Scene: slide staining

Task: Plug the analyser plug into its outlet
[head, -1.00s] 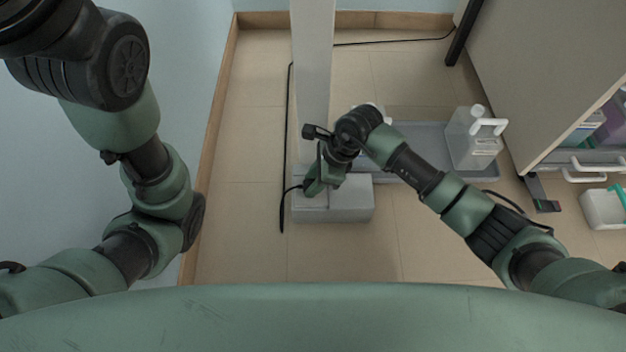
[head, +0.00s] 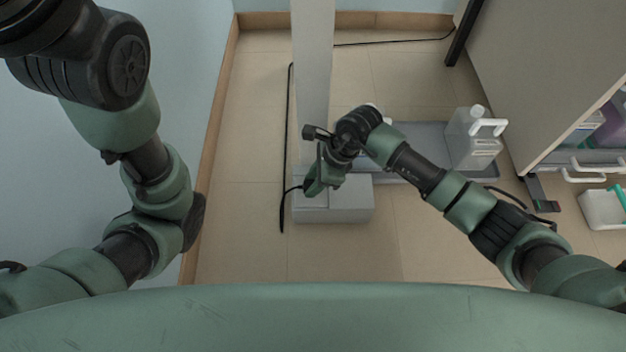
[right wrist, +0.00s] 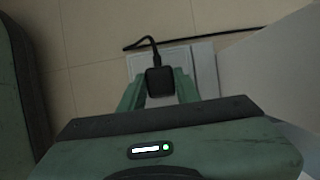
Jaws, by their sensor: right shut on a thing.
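In the right wrist view the black analyser plug (right wrist: 160,82) sits between the green fingers of my right gripper (right wrist: 159,92), which is shut on it. Its black cord (right wrist: 142,43) runs away across the floor. In the head view my right gripper (head: 312,188) is low over the left part of a grey box (head: 345,207) at the foot of a pale post (head: 312,80). The plug is hidden there. The outlet cannot be made out, and I cannot tell whether the plug touches the box. My left arm is at the left; its gripper is out of view.
A grey tray (head: 425,135) with a white jug (head: 468,140) lies right of the post. A cabinet (head: 550,70) and a white container (head: 604,208) stand at the right. A wall with a wooden skirting (head: 215,120) is at the left. The front floor is clear.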

